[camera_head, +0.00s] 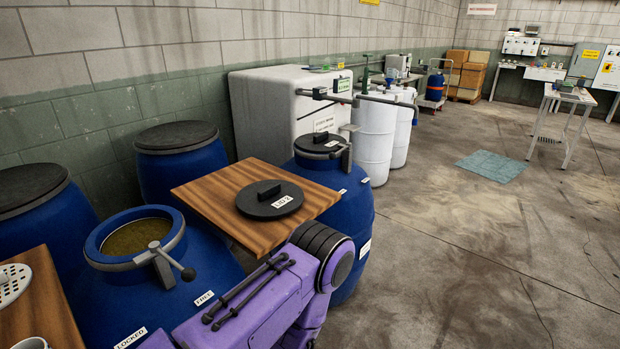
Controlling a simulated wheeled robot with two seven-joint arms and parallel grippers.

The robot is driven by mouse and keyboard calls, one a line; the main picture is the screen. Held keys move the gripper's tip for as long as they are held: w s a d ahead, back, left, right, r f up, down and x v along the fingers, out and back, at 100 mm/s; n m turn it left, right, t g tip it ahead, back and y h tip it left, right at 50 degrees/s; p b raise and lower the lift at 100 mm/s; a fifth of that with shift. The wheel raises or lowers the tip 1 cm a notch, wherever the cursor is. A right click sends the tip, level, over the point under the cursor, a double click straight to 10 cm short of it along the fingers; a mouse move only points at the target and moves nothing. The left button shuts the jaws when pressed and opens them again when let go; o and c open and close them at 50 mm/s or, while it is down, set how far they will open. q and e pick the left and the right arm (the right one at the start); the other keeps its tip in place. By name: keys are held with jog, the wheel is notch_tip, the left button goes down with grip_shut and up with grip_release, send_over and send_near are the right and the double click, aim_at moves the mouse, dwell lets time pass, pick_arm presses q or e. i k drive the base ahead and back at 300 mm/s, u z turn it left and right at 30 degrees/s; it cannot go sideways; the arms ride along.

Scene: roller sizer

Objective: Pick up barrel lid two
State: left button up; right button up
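A round black lid (257,206) with a raised block handle and a white label lies flat on a wooden board (205,190) in the middle of the view. The label is small and looks like "LID 2", though I cannot read it surely. A purple arm of mine with a black ribbed joint reaches up from the bottom, in front of the board's near edge and apart from the lid in the picture. Neither gripper shows in this view.
An open blue barrel (85,285) with a clamp ring and brownish contents stands at left. A closed blue barrel (352,215) stands right of the board. More blue barrels (180,165) line the wall. White drums (374,140) stand behind.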

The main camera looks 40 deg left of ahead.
aim_at(270, 199)
jog(key=i, duration=1.9)
jog(key=u, duration=1.65)
